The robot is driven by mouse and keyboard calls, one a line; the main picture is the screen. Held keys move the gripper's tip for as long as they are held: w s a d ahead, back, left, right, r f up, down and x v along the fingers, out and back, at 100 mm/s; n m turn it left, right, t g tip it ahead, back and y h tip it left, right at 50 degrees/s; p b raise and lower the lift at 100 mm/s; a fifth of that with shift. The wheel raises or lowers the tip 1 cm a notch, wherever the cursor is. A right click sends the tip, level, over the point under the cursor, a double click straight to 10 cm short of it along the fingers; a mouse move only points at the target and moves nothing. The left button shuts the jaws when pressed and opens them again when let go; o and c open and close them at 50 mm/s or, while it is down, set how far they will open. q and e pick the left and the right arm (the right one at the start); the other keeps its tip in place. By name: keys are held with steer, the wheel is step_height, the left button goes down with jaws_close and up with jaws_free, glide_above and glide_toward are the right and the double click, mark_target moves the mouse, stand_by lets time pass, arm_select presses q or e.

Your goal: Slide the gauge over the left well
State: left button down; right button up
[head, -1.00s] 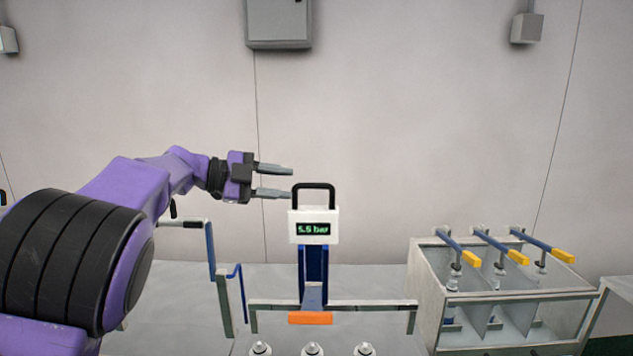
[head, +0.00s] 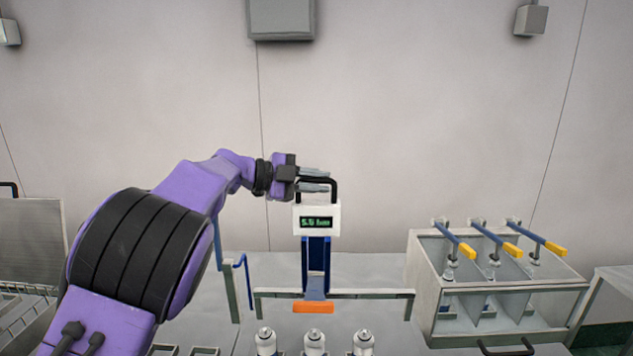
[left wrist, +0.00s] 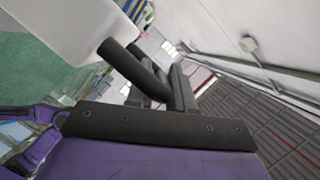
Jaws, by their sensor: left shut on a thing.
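The gauge (head: 316,220) is a white box with a green digital display and a black loop handle on top. It stands on a blue post above a rail (head: 370,294) with an orange tab (head: 313,307). My left gripper (head: 316,180) is shut on the gauge's handle, coming in from the left. In the left wrist view, the black handle (left wrist: 135,65) runs between the fingers and the white gauge body (left wrist: 70,25) is at upper left. Several cans (head: 315,342) stand in a row below the rail; the wells under them are hidden. My right gripper is out of view.
At right, a clear-fronted box (head: 500,300) holds three blue levers with yellow grips (head: 467,251). A blue bent rod (head: 243,270) stands left of the rail. A wire rack (head: 25,300) is at far left.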

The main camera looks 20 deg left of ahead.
arm_select(q)
steer(key=s+a, duration=0.3)
steer(key=a, duration=0.7)
steer(key=shift+a+r+b, duration=0.2)
steer(key=shift+b, duration=0.15)
steer(key=c, duration=1.1)
jaws_free()
steer(key=shift+a+f, duration=0.2)
steer(key=shift+d, duration=0.1)
